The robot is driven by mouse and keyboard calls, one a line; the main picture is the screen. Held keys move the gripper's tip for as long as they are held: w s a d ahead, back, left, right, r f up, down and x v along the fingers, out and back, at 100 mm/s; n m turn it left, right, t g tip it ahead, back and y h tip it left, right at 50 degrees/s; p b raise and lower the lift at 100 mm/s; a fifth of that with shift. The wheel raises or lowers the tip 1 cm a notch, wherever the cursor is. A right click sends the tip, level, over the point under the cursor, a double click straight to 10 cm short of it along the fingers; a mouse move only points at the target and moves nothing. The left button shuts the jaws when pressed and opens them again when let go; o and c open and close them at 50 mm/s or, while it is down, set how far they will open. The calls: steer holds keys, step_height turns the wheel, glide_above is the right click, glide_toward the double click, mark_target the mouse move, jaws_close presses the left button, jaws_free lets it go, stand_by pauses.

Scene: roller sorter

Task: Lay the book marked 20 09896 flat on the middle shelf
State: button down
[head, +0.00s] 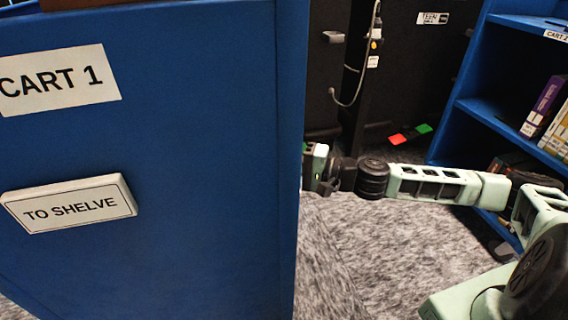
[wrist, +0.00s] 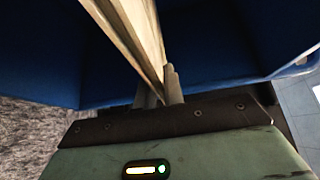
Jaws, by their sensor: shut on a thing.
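My gripper (wrist: 160,88) shows at the bottom of the wrist view, with its two fingers shut on a pale, cream-edged book (wrist: 128,28). The book extends up and to the left from the fingers, tilted in that picture. Its marking is not readable, so I cannot tell its number. Dark blue shelf surfaces (wrist: 225,45) surround the book and fingers; I cannot tell which level this is or whether the book touches it. In the head view my arm reaches left behind the blue side panel of Cart 1 (head: 200,130), which hides the fingers and the held book.
Cart 1 bears a "TO SHELVE" sign (head: 70,203) and fills the left. Another blue cart (head: 470,85) stands at the right with several books (head: 545,105). Dark cabinets (head: 400,70) are behind. Grey carpet (head: 365,250) is clear between the carts.

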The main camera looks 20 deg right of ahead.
steer(key=shift+f, duration=0.1)
stand_by(0.3)
steer(key=c, duration=1.4)
jaws_free()
steer(key=shift+c, duration=0.2)
steer(key=p+v, duration=0.4)
steer(key=v, duration=1.3)
steer(key=shift+d, duration=0.2)
